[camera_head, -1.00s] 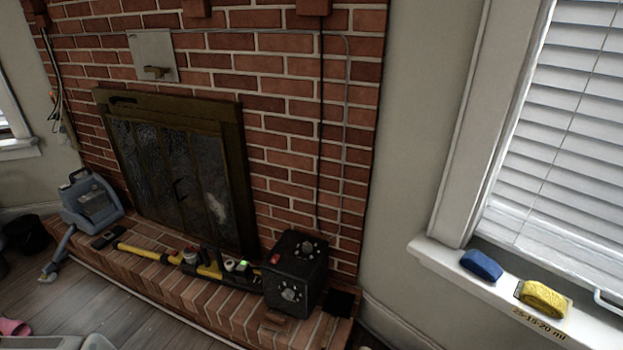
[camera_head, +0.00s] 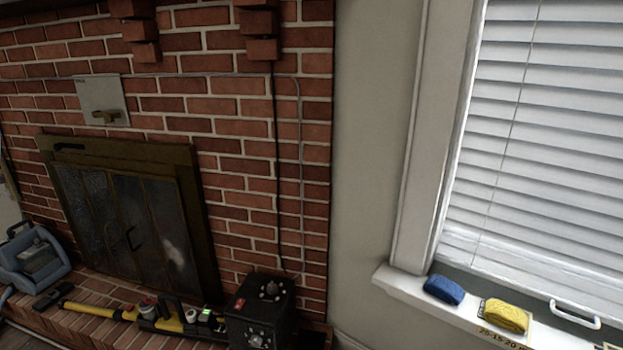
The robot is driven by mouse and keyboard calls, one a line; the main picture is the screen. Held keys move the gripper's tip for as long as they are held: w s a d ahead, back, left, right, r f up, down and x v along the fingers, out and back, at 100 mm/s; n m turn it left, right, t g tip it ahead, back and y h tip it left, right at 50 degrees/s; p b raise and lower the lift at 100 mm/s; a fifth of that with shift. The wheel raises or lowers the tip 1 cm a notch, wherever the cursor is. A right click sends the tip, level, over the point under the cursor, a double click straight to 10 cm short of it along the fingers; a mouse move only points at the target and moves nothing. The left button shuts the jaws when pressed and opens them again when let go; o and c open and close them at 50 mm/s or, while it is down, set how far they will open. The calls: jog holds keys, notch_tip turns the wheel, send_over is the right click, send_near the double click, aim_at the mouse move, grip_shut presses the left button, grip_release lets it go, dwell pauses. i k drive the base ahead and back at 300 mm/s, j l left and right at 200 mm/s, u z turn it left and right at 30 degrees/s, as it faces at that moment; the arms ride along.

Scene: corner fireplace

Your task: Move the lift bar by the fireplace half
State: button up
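A white bar-shaped handle (camera_head: 575,314), which looks like the lift bar, is at the lower right. It sits low on the window (camera_head: 540,150), just above the sill, close to the picture's right side. The white blind hangs above it. The window is right of the brick fireplace (camera_head: 240,150), with a strip of plain wall between. My gripper is not in view.
On the sill (camera_head: 405,284) lie a blue folded cloth (camera_head: 444,289) and a yellow one (camera_head: 505,315), left of the handle. A black box with knobs (camera_head: 260,312), a yellow tool (camera_head: 95,310) and a blue-grey machine (camera_head: 32,258) stand on the hearth.

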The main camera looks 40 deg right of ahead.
aim_at(598, 317)
jog(key=z, duration=1.75)
jog(key=k+l+z, duration=0.1)
jog(key=k+z, duration=0.35)
jog(key=k, duration=0.2)
